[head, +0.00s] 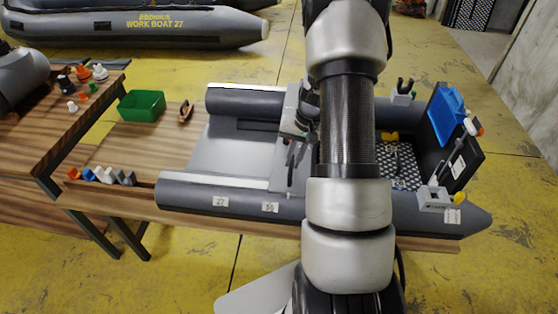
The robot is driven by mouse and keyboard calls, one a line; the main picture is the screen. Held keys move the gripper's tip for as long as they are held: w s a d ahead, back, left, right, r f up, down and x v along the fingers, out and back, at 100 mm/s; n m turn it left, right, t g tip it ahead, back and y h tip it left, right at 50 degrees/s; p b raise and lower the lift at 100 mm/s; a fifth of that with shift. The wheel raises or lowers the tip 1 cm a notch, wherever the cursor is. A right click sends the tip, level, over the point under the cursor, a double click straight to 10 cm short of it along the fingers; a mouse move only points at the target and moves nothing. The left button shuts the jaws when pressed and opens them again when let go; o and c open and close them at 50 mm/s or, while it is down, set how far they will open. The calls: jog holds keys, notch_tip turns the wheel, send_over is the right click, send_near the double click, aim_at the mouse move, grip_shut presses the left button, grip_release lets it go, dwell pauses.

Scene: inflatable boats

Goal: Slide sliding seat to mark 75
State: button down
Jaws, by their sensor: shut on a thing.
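The grey inflatable boat (240,204) lies across the wooden table. The sliding seat (279,166) looks like a light grey board set across the boat between its two tubes, just left of my arm. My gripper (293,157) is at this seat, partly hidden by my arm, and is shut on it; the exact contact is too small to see. White mark labels sit on the near tube: one reads about 27 (220,201), and another (270,207) to its right is hard to read. No label reading 75 can be made out; my arm hides part of the tube.
A green bin (142,105) and several small coloured fittings (104,175) are on the table at left. A blue piece (447,112) is on the dark transom (462,165) at right. Grey blocks (434,199) sit on the tubes. A side table (62,125) holds more small parts.

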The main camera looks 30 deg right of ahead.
jog(key=s+d+b, duration=0.2)
jog(key=s+d, duration=0.4)
jog(key=d, duration=0.2)
jog(key=shift+d, duration=0.4)
jog(key=c, duration=1.8)
grip_release()
jog(key=shift+o, duration=0.2)
jog(key=shift+r, duration=0.1)
notch_tip(320, 180, up, 17)
jog(key=s+d+p, duration=0.1)
jog(key=s+d, duration=0.1)
jog(key=d, duration=0.1)
jog(key=shift+a, duration=0.1)
